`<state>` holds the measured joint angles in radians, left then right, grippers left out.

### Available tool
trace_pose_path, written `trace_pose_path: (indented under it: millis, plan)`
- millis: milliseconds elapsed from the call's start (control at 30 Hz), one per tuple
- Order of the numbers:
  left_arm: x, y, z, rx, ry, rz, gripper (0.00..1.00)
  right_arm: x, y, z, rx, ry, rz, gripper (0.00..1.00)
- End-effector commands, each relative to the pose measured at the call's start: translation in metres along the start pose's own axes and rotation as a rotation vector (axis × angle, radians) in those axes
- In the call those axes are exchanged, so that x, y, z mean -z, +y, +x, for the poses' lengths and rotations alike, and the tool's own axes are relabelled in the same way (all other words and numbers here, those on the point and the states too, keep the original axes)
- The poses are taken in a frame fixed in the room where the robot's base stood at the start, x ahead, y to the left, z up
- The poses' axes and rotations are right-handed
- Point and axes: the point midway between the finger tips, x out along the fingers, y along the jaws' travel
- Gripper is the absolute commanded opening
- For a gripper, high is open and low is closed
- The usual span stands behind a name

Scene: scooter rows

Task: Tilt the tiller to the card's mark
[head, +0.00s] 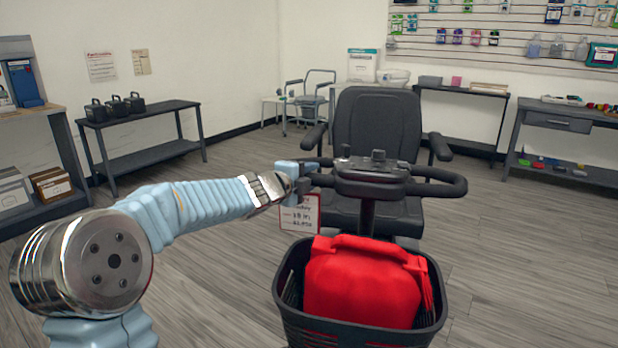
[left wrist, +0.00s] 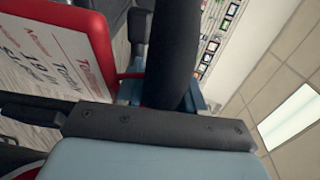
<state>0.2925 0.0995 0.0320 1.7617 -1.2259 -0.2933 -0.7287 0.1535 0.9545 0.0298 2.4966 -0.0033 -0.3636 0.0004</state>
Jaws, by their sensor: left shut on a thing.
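The scooter's tiller (head: 372,172) stands upright in front of the black seat, with a loop handlebar (head: 450,188) at its top. My left gripper (head: 312,172) is shut on the handlebar's left end; a black bar, the handlebar (left wrist: 172,50), runs between its fingers in the left wrist view. The card (head: 300,213), white with a red border and handwriting, hangs just below my gripper. My right gripper is not in view.
A black basket (head: 437,317) with a red bag (head: 362,285) is at the scooter's front. The seat (head: 377,125) is behind the tiller. A dark shelf table (head: 145,155) stands at the left wall, more benches at the back right. The floor on both sides is clear.

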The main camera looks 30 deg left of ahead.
Motion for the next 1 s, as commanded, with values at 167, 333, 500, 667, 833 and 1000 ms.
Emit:
trace_pose_path:
  millis: [167, 333, 500, 667, 833, 1000]
  plan:
    - [-0.001, 0.007, 0.001, -0.014, -0.002, 0.003, 0.0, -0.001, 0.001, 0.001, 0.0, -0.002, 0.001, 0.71]
    - [-0.001, 0.008, 0.001, -0.015, -0.002, 0.002, 0.52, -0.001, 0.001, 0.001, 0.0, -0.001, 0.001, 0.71]
    - [-0.001, 0.006, 0.001, -0.012, -0.001, 0.001, 0.58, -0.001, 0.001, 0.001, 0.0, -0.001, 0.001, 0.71]
    - [0.0, 0.005, 0.0, -0.01, -0.001, 0.001, 0.58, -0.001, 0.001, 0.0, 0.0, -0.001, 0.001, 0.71]
    - [-0.001, 0.004, -0.018, -0.008, -0.003, 0.0, 0.58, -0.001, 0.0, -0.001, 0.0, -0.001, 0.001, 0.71]
    - [-0.001, 0.003, -0.059, -0.008, -0.003, 0.001, 0.58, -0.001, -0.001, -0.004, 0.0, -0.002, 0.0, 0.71]
